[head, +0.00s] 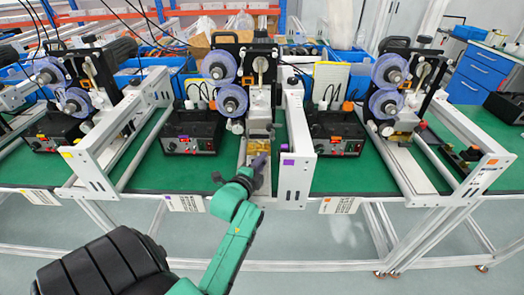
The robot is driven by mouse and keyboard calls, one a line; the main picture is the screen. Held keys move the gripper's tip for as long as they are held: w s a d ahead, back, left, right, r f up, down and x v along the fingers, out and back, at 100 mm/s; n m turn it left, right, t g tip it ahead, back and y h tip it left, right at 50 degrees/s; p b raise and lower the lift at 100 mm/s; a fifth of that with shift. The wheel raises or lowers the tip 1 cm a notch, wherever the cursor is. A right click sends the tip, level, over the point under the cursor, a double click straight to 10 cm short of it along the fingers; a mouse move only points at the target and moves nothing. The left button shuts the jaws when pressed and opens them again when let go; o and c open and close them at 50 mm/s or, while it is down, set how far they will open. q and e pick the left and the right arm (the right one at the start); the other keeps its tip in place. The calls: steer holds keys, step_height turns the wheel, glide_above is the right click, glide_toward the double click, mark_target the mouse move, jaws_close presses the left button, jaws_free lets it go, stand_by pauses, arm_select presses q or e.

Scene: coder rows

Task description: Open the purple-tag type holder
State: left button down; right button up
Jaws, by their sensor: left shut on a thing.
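The coder with the purple tag (288,162) is the middle machine. Its type holder (260,131), a small brass-yellow block, sits low on the front of the machine, below the blue tape reels. My left gripper (259,160) is at the front of this holder, inside the white frame and left of the purple tag. It is shut on the holder's front part, which the fingers mostly hide. Whether the holder has moved out of the machine cannot be told. My right gripper is not in view.
Similar coders stand on the left with a yellow tag (67,155) and on the right with an orange tag (492,162). Black control boxes (190,132) stand beside them on the green bench top (222,172).

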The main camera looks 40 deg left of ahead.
arm_select(q)
steer(key=shift+s+d+r, duration=0.1)
steer(key=shift+s+d, duration=0.3)
steer(key=shift+s, duration=0.1)
steer(key=shift+w+a, duration=0.15)
steer(key=shift+w, duration=0.05)
steer(key=c, duration=1.1)
jaws_free()
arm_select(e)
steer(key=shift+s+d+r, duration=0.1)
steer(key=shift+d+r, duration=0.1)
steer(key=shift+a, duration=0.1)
arm_select(q)
steer(key=shift+s, duration=0.25)
steer(key=v, duration=0.3)
steer(key=b+v, duration=0.1)
steer(key=v, duration=0.7)
steer(key=shift+s+f+b, duration=0.2)
steer(key=shift+b, duration=0.1)
steer(key=p+v, duration=0.1)
steer(key=v, duration=0.2)
steer(key=shift+w+r, duration=0.15)
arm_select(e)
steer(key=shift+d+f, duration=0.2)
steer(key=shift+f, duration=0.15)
